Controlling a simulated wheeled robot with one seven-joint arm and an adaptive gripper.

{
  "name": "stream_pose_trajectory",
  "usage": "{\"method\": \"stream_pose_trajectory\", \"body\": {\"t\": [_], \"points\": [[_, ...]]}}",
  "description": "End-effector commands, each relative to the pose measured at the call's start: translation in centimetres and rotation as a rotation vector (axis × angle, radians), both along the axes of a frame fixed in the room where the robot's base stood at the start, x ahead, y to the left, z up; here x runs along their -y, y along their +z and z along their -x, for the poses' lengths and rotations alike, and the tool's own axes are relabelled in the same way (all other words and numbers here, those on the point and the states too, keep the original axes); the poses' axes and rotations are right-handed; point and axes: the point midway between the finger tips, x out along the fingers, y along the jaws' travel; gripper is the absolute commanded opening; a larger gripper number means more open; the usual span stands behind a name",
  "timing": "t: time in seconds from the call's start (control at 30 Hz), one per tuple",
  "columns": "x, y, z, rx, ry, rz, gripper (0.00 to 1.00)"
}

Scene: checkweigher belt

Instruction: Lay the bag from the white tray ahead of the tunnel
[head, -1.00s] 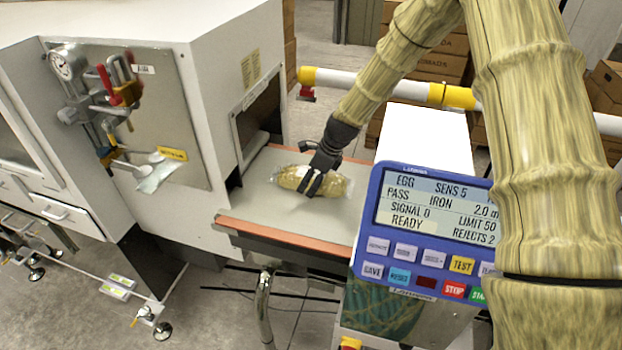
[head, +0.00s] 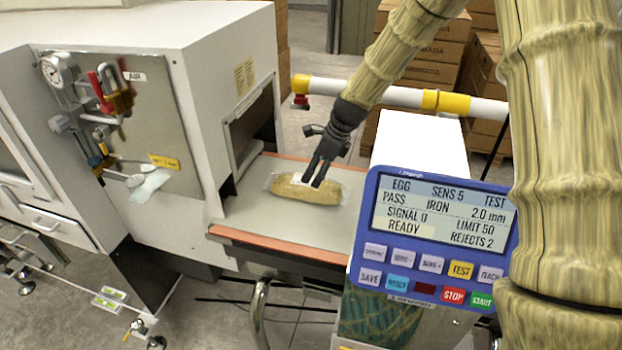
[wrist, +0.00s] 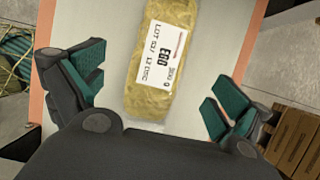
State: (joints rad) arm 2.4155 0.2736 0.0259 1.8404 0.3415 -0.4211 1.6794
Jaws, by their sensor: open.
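The bag (head: 290,189) is a clear pack with yellowish contents and a white label. It lies flat on the grey belt (head: 262,219), in front of the tunnel (head: 250,125) opening in the white machine. In the wrist view the bag (wrist: 155,97) shows its label reading "EGG" and a lot number. My gripper (head: 312,180) is above the bag in the head view. In the wrist view its fingers (wrist: 158,97) are spread wide apart, with the bag beyond and between them, not gripped. The white tray cannot be made out for certain.
A blue control panel (head: 437,240) reading "READY" stands at the belt's right. A white and yellow rail (head: 400,97) runs behind. Cardboard boxes (head: 425,60) are stacked at the back. Orange edges (head: 275,244) border the belt.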

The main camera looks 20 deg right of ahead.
Motion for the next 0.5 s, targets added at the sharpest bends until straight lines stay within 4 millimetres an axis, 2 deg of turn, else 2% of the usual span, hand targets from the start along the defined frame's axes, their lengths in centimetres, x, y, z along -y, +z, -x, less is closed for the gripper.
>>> {"method": "stream_pose_trajectory", "body": {"t": [0.2,0.5], "points": [[0.8,2.4,0.5,0.002,-0.001,0.002,1.0],[1.3,3.7,0.9,0.0,-0.001,0.0,1.0]]}}
